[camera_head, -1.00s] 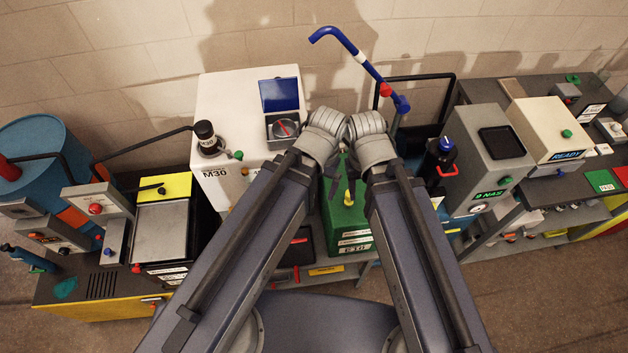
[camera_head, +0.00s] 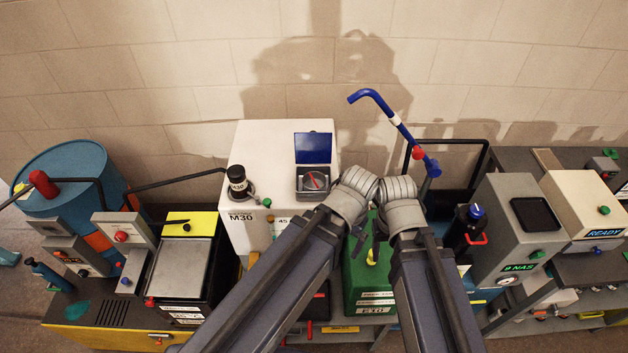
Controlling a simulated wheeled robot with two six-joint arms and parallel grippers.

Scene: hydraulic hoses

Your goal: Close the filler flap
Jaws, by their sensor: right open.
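The filler flap (camera_head: 313,148) is a blue lid standing open and upright at the back of a grey-rimmed filler recess. The recess sits on top of the white M30 cabinet (camera_head: 262,150). Inside it a round grey cap (camera_head: 309,182) with a red mark is exposed. Neither gripper touches the flap.
A black bottle (camera_head: 238,182) stands on the cabinet's left part. A green container (camera_head: 358,290) is below my wrists. A blue bent pipe (camera_head: 385,108) with a red fitting rises behind them. A grey 9 NAS unit (camera_head: 505,225) is on the right, and a blue drum (camera_head: 75,170) on the left.

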